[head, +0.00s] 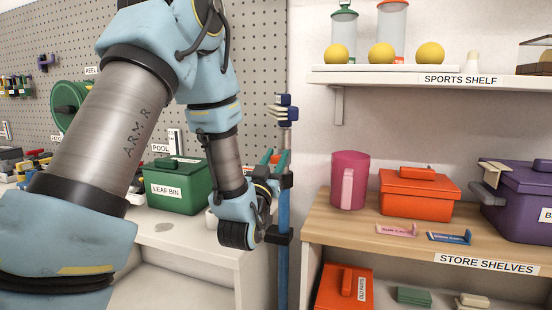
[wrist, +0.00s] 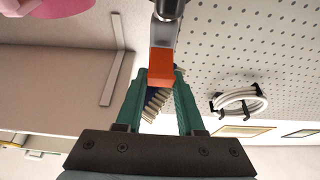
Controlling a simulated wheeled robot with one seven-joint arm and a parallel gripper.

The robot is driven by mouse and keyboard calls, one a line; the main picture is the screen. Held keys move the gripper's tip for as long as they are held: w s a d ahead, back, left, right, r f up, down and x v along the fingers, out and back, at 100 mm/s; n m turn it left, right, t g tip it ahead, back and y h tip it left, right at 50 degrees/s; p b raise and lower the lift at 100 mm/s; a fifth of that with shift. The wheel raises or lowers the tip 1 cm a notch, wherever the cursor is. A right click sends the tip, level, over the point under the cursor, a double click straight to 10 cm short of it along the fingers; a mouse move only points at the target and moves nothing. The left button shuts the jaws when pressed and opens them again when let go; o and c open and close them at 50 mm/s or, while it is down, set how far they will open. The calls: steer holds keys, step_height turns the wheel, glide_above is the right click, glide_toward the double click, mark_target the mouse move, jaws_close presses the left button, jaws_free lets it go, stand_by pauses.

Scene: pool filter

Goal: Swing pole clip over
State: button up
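A blue pole (head: 284,212) stands upright by the wall, with dark brackets on it and a stacked dark-blue and cream head (head: 285,108) at its top. The striped head (wrist: 157,98) shows behind, between the fingers.
The store shelves (head: 345,225) stand close right of the pole, holding a pink jug (head: 349,180) and an orange box (head: 418,193). The sports shelf (head: 430,77) is above. A green leaf bin (head: 178,188) sits on the bench to the left.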

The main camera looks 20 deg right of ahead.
mark_target(283, 144)
jaws_close()
steer(key=shift+r, duration=0.15)
steer(key=r+g+y+p, duration=0.1)
steer(key=p, duration=0.1)
steer(key=shift+p, duration=0.4)
steer(key=r+g+y+p, duration=0.1)
steer(key=p, duration=0.3)
steer(key=shift+w+d+r+g+y, duration=0.1)
steer(key=shift+r+g+y, duration=0.2)
steer(key=shift+g, duration=0.1)
steer(key=g+y+p, duration=0.1)
steer(key=p, duration=0.2)
steer(key=w+d+r+g+y+p, duration=0.1)
steer(key=g+p, duration=0.1)
steer(key=p, duration=0.2)
steer(key=shift+r+y+p, duration=0.2)
steer(key=shift+y+p, duration=0.1)
steer(key=shift+y, duration=0.1)
steer(key=g+y+p, duration=0.1)
steer(key=p, duration=0.2)
steer(key=shift+w+d, duration=0.15)
steer(key=shift+w, duration=0.05)
steer(key=shift+g+y, duration=0.3)
steer(key=shift+g, duration=0.1)
steer(key=shift+f+p, duration=0.1)
steer(key=shift+p, duration=0.2)
